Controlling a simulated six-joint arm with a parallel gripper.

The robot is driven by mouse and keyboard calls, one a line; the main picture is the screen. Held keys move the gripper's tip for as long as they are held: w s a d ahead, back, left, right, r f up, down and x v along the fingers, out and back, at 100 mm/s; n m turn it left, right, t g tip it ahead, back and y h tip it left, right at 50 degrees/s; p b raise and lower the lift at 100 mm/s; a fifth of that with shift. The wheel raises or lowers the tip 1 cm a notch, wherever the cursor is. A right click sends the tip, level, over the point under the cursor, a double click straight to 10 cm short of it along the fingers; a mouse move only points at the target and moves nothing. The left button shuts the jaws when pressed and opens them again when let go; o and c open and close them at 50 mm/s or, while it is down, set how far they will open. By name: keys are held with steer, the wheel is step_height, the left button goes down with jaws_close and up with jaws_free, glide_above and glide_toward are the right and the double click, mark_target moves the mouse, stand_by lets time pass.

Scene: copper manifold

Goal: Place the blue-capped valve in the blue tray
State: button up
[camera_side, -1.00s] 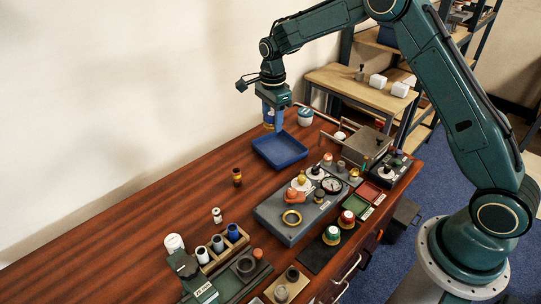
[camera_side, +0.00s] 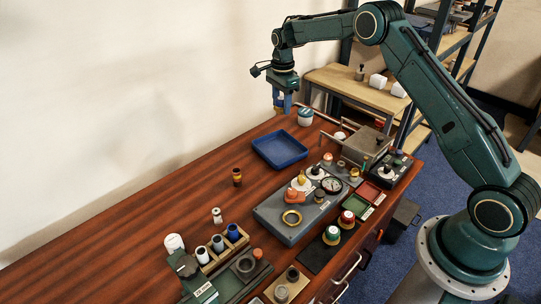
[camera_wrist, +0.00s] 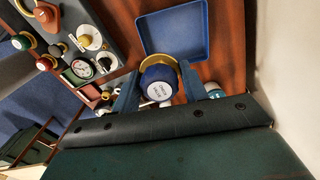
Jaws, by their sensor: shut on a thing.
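The blue-capped valve (camera_wrist: 160,88) is held between the two fingers of my gripper (camera_wrist: 157,91). In the wrist view its round blue cap with a white label faces the camera, and a brass-coloured rim shows around it. In the side view my gripper (camera_side: 283,101) hangs above the far part of the bench, up and slightly right of the blue tray (camera_side: 279,150). The valve is mostly hidden by the fingers there. The tray looks empty and also shows in the wrist view (camera_wrist: 173,30), beyond the valve.
A white jar with a blue-green band (camera_side: 305,117) stands right of the tray's far corner. A grey metal box (camera_side: 364,146) and a grey fixture block (camera_side: 290,218) with fittings lie to the right and front. A small amber-and-dark fitting (camera_side: 237,177) stands left. The wall runs behind.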

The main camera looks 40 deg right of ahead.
mark_target(280, 159)
step_height(280, 159, down, 20)
steer(key=shift+r, duration=0.25)
stand_by(0.7)
steer(key=shift+f, duration=0.15)
steer(key=o, duration=0.7)
steer(key=shift+o, duration=0.2)
step_height(280, 159, up, 12)
stand_by(0.5)
stand_by(0.4)
